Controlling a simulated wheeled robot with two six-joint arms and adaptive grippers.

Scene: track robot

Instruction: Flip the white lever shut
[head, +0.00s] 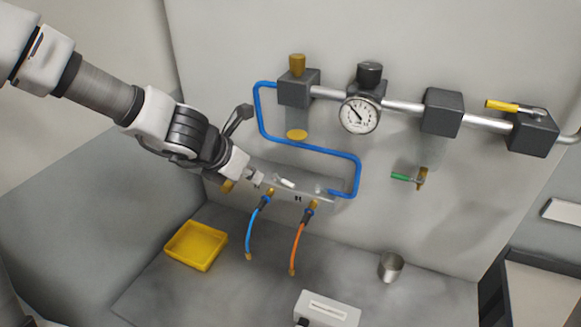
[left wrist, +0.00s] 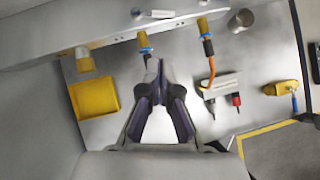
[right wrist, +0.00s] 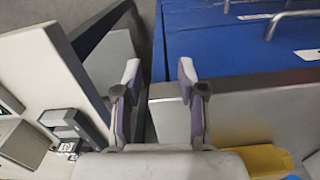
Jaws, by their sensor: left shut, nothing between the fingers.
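The white lever (head: 285,183) is a short pale handle on the grey manifold bar (head: 312,197) on the back panel. It also shows at the top of the left wrist view (left wrist: 162,14). My left gripper (head: 257,178) is shut and empty, with its tips close to the left of the lever; I cannot tell whether they touch the bar. In the left wrist view its fingertips (left wrist: 156,66) meet just below a brass fitting. My right gripper (right wrist: 158,82) is open and empty, away from the panel, and is not in the head view.
A blue hose (head: 248,232) and an orange hose (head: 296,250) hang below the bar. A yellow tray (head: 196,246), a metal cup (head: 391,266) and a white box (head: 327,309) stand on the bench. A gauge (head: 359,115) and a yellow-handled valve (head: 514,108) sit above.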

